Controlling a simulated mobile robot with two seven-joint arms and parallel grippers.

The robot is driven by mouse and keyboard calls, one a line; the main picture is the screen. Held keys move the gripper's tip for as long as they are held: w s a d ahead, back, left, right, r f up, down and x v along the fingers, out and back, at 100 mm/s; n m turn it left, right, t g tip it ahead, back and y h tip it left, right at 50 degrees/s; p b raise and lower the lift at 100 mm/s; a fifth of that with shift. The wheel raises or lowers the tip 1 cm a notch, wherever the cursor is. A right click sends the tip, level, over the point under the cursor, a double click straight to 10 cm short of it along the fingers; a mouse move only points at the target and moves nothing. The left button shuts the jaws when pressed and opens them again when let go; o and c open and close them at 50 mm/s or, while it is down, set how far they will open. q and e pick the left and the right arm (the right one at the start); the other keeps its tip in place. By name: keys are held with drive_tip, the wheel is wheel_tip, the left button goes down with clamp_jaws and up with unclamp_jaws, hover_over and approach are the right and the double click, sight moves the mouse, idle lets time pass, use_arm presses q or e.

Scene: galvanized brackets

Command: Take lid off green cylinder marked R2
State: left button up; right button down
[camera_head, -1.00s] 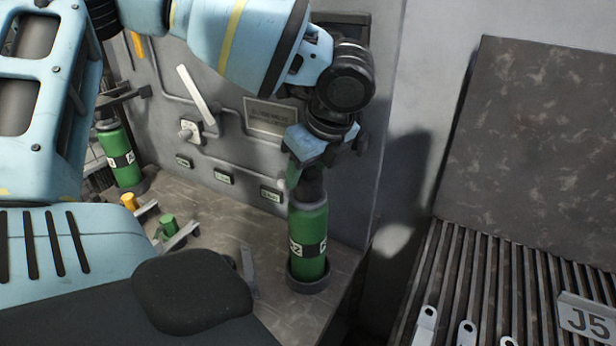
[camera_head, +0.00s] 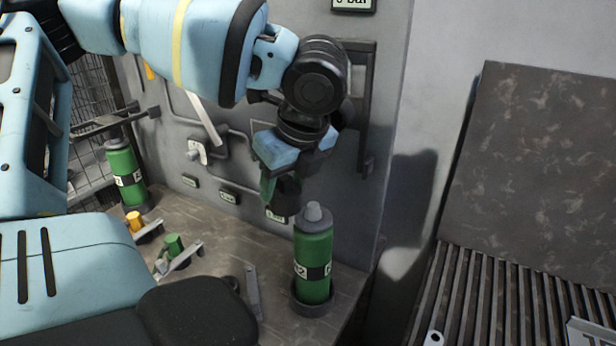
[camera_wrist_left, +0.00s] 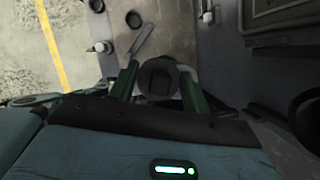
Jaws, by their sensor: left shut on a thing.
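The green cylinder (camera_head: 312,265) stands upright in a dark round holder on the bench. A black band with a partly visible white label ending in "2" runs around it. Its top is uncovered and shows a grey nozzle (camera_head: 313,212). My left gripper (camera_head: 280,188) is shut on the dark lid (camera_head: 286,196), above and slightly left of the cylinder's top, apart from it. In the left wrist view the round dark lid (camera_wrist_left: 158,78) sits between the two green fingers. My right gripper is not in view.
A second green cylinder (camera_head: 122,172) stands at the left. Small yellow (camera_head: 134,221) and green (camera_head: 174,245) pieces and a flat metal bracket (camera_head: 253,290) lie on the bench. A grey panel with a lever (camera_head: 206,122) rises behind. A ribbed rack (camera_head: 490,290) is at the right.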

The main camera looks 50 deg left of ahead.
use_arm(q)
drive_tip(key=s+a+r+p, duration=0.1)
drive_tip(key=s+a+p, duration=0.1)
drive_tip(key=s, duration=0.8)
drive_tip(key=shift+s+a, duration=0.2)
drive_tip(key=shift+a, duration=0.05)
